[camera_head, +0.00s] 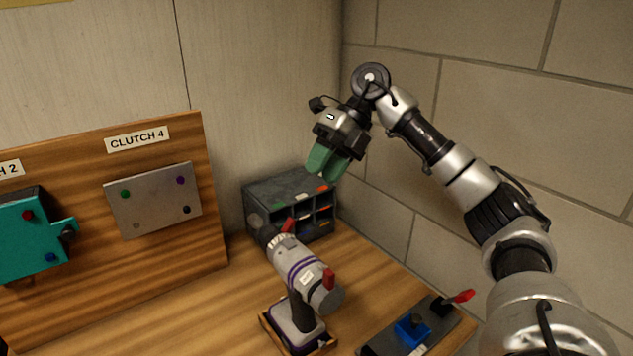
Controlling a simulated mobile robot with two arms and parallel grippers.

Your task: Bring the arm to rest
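My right arm (470,182) comes in from the lower right and reaches up in front of the block wall. Its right gripper (325,172) hangs above the bench, over the dark organizer, with its green fingertips pointing down. The two fingers are close together, with a narrow dark line between them, and nothing shows between them. Whether they fully touch is hard to tell from this angle. My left gripper is out of view.
A drill-like tool (303,270) stands in a wooden holder on the bench (200,300). Behind it is a dark organizer (282,188). A switch box (410,330) sits at the right edge. A wooden board (120,255) carries a grey plate (155,200) and a teal block (30,240).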

